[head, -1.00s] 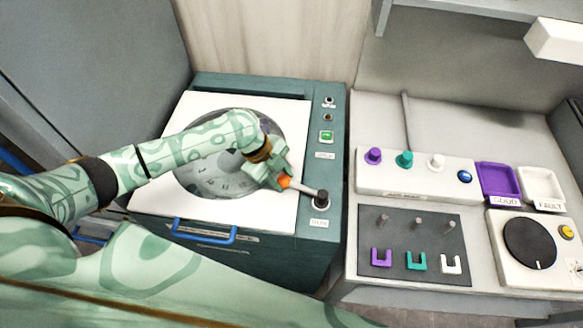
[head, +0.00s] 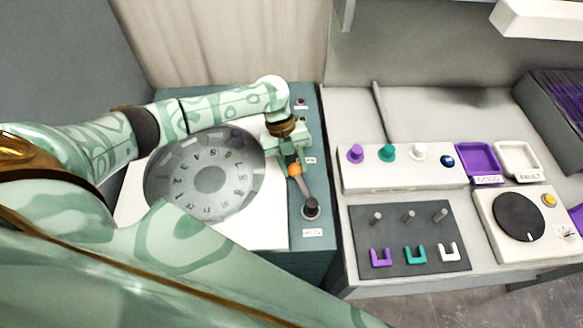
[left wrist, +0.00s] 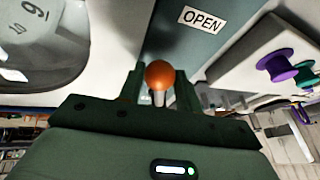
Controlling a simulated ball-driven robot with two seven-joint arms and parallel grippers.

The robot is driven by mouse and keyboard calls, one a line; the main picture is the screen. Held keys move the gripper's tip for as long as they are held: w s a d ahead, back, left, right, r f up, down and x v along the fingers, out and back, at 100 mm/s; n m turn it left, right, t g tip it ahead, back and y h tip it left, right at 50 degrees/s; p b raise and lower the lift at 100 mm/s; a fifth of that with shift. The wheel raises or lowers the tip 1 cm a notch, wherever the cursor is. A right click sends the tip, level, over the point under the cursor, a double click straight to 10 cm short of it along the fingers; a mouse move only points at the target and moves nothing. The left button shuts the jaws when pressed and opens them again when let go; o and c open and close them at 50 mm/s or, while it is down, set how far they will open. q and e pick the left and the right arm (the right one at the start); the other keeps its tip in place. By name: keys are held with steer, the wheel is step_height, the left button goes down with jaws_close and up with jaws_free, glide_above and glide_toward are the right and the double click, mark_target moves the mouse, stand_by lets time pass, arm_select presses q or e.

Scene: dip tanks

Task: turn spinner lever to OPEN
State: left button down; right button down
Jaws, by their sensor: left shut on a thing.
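The spinner lever (head: 303,187) is a grey rod with an orange knob (head: 294,169), on a dark round pivot (head: 311,207) at the front right of the spinner's teal casing. It points back and slightly left from the pivot. My left gripper (head: 291,161) is shut on the knob. In the left wrist view the knob (left wrist: 159,75) sits between my two dark fingers, and the OPEN label (left wrist: 202,19) lies beyond them, a little to the right. My right gripper is not in view.
The spinner's round numbered window (head: 210,180) is left of the lever. On the right, a bench holds a pegged white box (head: 400,173), a dark panel (head: 385,220) with coloured clips, purple (head: 479,160) and white (head: 517,160) trays, and a black dial (head: 519,216).

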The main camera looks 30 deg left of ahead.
arm_select(q)
steer(key=shift+w+d+m+g+y+b, duration=0.35)
steer(key=shift+w+d+m+b, duration=0.2)
steer(key=shift+w+d+m, duration=0.5)
steer(key=shift+w+d+m+g+b, duration=0.25)
steer(key=shift+d+m+g+b, duration=0.15)
steer(key=shift+m, duration=0.55)
steer(key=c, duration=1)
jaws_free()
steer(key=shift+d, duration=0.1)
steer(key=p+v, duration=0.2)
steer(key=v, duration=1.4)
steer(key=shift+d+r, duration=0.15)
steer(key=shift+r, duration=0.1)
steer(key=shift+y, duration=0.25)
steer(key=shift+p, duration=0.3)
